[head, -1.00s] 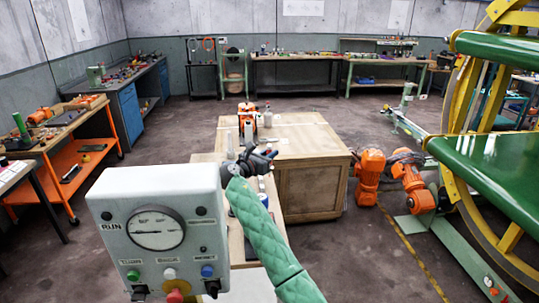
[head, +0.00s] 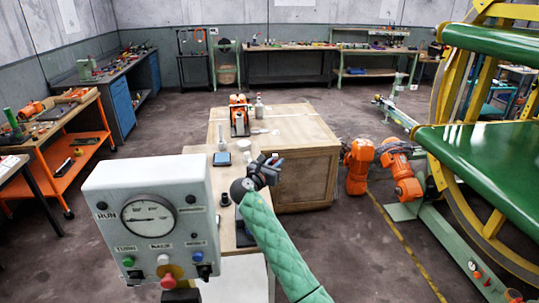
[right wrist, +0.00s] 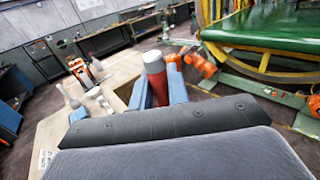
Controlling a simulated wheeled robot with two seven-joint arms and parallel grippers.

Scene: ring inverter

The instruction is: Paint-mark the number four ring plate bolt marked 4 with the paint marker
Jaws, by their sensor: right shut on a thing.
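My right gripper (head: 270,168) is shut on the paint marker, above the near wooden bench. In the right wrist view, its blue fingers (right wrist: 157,92) stand on either side of the marker (right wrist: 154,68), which has a red body and a pale upper end. The marker points up and away from the wrist. The large yellow ring (head: 452,120) with green panels stands at the right, well apart from the gripper; it also shows in the right wrist view (right wrist: 214,12). I cannot make out a bolt marked 4. My left gripper is not in view.
A grey control box (head: 150,245) with a gauge stands close at front left. A wooden cabinet (head: 305,180) stands just beyond the gripper. Orange robot arms (head: 358,160) stand between the cabinet and the ring. An orange cart (head: 85,150) is at left. Floor beyond is open.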

